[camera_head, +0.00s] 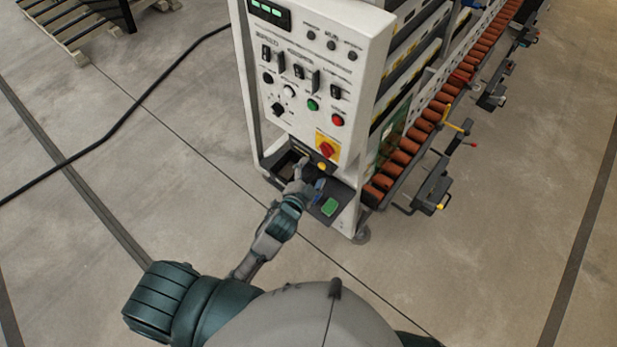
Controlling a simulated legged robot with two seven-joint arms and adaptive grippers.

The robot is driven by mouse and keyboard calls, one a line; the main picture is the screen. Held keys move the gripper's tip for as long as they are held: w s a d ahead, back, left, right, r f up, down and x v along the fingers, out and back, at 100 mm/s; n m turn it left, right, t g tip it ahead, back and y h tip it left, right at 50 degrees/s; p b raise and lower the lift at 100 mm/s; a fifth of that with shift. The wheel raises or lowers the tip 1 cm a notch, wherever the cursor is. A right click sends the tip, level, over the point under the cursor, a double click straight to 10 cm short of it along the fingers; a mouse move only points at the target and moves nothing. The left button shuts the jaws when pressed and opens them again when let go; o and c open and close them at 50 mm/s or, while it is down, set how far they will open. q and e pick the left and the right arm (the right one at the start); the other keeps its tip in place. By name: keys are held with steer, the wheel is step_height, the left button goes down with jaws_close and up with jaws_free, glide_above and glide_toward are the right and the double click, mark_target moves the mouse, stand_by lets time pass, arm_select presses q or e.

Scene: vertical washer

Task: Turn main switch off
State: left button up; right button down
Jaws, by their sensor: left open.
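The main switch (327,147) is a red knob on a yellow square plate, low on the right of the white control panel (345,65). My left gripper (311,177) is open, just below and left of the switch, in front of the dark tray at the panel's foot. I see no contact with the switch, though the fingers are small in the picture. My right gripper is not in view.
A dark tray (336,192) with a green pad (329,206) juts out below the panel. The conveyor with red-brown rollers (440,105) runs back to the right. A black cable (110,135) crosses the floor at left. The floor at right is clear.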

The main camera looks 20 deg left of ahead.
arm_select(q)
steer(key=v, duration=0.3)
steer(key=shift+s, duration=0.15)
stand_by(0.4)
